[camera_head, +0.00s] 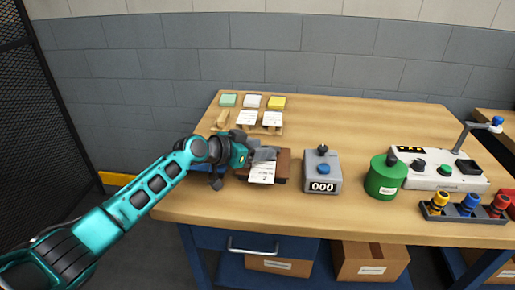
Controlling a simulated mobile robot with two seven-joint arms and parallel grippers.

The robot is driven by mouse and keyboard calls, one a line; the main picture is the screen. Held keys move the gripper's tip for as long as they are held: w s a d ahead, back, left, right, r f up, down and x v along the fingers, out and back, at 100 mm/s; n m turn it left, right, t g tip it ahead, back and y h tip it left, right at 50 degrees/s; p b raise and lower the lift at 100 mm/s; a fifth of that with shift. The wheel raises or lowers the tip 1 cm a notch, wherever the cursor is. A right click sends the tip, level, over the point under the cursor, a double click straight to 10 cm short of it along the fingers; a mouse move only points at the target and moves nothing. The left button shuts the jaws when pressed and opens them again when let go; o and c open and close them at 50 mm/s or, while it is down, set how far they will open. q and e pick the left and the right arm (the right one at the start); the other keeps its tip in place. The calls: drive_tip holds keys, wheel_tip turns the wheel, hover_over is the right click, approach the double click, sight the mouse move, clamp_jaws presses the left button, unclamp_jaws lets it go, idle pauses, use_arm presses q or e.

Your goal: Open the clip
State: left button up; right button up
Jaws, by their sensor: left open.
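A brown block (284,165) lies near the front left of the wooden table. A white printed paper (262,174) hangs over its front. A grey piece (265,153) on top of the block looks like the clip; it is small and partly hidden, so its state is unclear. My left gripper (248,157) is open at the left end of the block, close to the grey piece. I cannot tell whether they touch. My right gripper is out of view.
A grey counter box (323,178) reading 000 stands just right of the block. Further right are a green canister (384,178), a white control panel (433,168) and a rack of coloured knobs (464,208). Behind lie coloured pads (253,101) and labels. The table's back middle is clear.

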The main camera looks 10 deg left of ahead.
use_arm(q)
clamp_jaws()
drive_tip(key=shift+r, duration=0.15)
drive_tip(key=shift+w+r+n+g+p, duration=0.25)
drive_tip(key=shift+r+n+g+p, duration=0.1)
drive_tip(key=shift+g, duration=0.15)
drive_tip(key=shift+w+r+n+g+y, duration=0.2)
drive_tip(key=shift+w+n+g+y, duration=0.1)
drive_tip(key=shift+g, duration=0.2)
drive_tip(key=shift+w+r+n+g, duration=0.2)
drive_tip(key=shift+w+n+g, duration=0.2)
drive_tip(key=shift+g, duration=0.5)
drive_tip(key=shift+w+r+n+g+y+b, duration=0.25)
drive_tip(key=shift+w+n+g+b, duration=0.25)
drive_tip(key=shift+g+b, duration=0.55)
